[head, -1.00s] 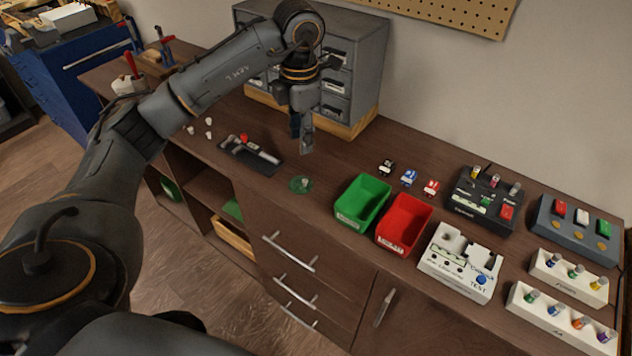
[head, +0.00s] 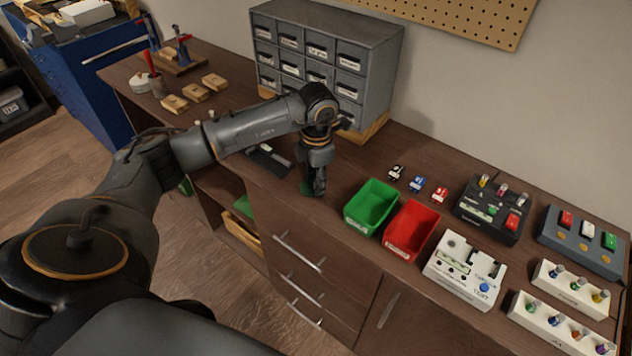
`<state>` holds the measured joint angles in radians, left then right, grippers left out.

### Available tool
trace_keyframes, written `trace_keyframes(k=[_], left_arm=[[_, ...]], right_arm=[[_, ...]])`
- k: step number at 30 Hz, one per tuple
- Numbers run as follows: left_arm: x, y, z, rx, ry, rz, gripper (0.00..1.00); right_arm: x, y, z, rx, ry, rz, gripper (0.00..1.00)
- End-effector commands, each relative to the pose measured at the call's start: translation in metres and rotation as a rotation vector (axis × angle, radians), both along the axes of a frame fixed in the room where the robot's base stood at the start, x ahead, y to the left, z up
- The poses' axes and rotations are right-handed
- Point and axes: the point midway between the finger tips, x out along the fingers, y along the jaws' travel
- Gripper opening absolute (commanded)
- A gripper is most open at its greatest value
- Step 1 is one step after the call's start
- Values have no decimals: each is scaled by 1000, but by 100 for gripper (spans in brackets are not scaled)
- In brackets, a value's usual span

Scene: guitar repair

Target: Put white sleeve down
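A small white piece (head: 211,115) shows just behind my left forearm, too small to identify. My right gripper is not in view.
A green bin (head: 371,207) and a red bin (head: 411,229) stand right of the gripper. A white test box (head: 465,268) is beyond them. A dark tray (head: 268,160) lies partly behind my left arm. A grey drawer cabinet (head: 325,60) stands at the back.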

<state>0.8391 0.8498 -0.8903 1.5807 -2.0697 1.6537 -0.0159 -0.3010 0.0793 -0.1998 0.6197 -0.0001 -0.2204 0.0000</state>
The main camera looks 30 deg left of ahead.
Motion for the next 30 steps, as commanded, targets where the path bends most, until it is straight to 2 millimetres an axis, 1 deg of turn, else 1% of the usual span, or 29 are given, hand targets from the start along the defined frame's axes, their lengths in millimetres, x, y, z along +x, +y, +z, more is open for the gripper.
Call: trace_keyframes(k=[7,8,9,13,17,18,25,30], left_arm=[[0,0,-3,-1,-1,-1,36],[0,0,-3,-1,-1,-1,32],[0,0,-3,-1,-1,-1,24],[0,0,-3,-1,-1,-1,3],[0,0,-2,-1,-1,-1,3],[0,0,-2,-1,-1,-1,0],[0,0,-1,-1,-2,-1,0],[1,0,10,-3,-4,-1,0]], right_arm=[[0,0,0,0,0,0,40],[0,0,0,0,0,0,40],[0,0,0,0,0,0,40],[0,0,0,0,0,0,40],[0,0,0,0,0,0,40],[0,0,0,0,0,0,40],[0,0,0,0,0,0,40],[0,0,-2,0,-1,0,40]])
